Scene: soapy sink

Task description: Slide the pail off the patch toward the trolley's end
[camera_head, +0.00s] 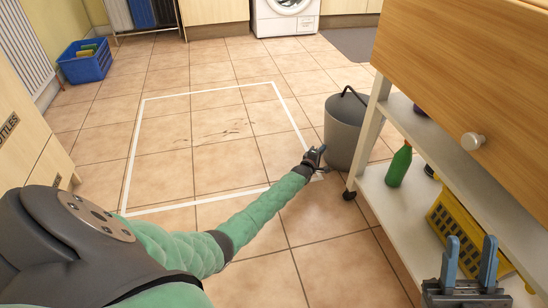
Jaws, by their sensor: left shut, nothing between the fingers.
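The grey pail (345,132) stands upright on the tiled floor with its dark handle raised. It is just right of the patch, a white-outlined square (205,198) with dark smears inside. My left gripper (318,156) is shut and empty at the pail's left side, near the patch's lower right corner. I cannot tell whether it touches the pail. My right gripper (471,258), with blue fingers, is open and empty at the lower right, in front of the trolley (415,208).
The trolley's lower shelf holds a green bottle (399,165) and a yellow crate (452,228). A caster (349,195) sits near the pail. A blue basket (85,63) and a washing machine (286,18) are at the back. The floor inside the patch is clear of objects.

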